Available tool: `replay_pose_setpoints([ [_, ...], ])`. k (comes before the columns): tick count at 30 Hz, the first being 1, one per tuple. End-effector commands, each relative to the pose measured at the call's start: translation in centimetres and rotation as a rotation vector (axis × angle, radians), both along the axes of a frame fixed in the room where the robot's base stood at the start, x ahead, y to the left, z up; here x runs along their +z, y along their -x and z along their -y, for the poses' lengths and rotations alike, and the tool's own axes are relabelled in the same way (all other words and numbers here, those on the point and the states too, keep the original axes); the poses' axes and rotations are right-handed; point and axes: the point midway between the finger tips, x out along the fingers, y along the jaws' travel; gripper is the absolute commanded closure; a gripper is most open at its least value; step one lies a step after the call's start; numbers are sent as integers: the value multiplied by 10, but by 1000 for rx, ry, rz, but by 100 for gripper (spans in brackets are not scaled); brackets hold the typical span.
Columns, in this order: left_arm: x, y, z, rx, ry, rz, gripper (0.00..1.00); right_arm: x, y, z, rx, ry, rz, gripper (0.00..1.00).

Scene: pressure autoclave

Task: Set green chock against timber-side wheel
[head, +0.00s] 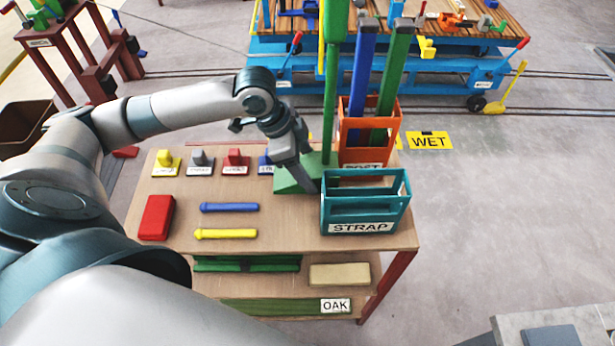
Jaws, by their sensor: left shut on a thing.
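The green chock (290,182) is a wedge at the back right of the wooden table, beside the teal crate. My left gripper (310,184) reaches down onto it from above and is shut on it. The gripper hides part of the chock, and I cannot tell whether it still touches the tabletop. A dark wheel (476,103) shows under the right end of the blue cart (430,92), on the floor behind the table. No label shows which wheel is the timber-side one. My right gripper is not in view.
A teal crate marked STRAP (365,228) and an orange crate (370,155) with tall blue and green pieces stand close right of the gripper. Small labelled blocks, a red box (156,217) and blue and yellow rods lie left. A yellow WET sign (430,141) lies on open floor.

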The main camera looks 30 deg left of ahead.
Motion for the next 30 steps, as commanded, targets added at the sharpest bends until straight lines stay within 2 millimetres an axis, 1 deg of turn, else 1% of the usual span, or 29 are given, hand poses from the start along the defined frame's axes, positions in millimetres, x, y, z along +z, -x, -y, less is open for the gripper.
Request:
replay_pose_setpoints([
  [2, -1, 0, 0, 0, 2, 1, 91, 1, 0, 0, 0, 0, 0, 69],
  [5, -10, 1, 1, 0, 2, 0, 91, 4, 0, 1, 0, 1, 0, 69],
  [9, -25, 0, 1, 1, 3, -1, 91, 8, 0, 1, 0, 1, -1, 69],
  [13, -37, 0, 1, 0, 2, 0, 91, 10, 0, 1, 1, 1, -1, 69],
  [27, -42, 0, 0, -1, 2, 3, 91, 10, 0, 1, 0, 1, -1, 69],
  [28, -44, 1, 0, 0, -1, -1, 31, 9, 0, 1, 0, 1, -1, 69],
  [29, -44, 1, 0, 0, -1, -1, 23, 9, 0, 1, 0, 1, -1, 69],
  [30, -44, 1, 0, 0, -1, -1, 19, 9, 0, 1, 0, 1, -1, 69],
])
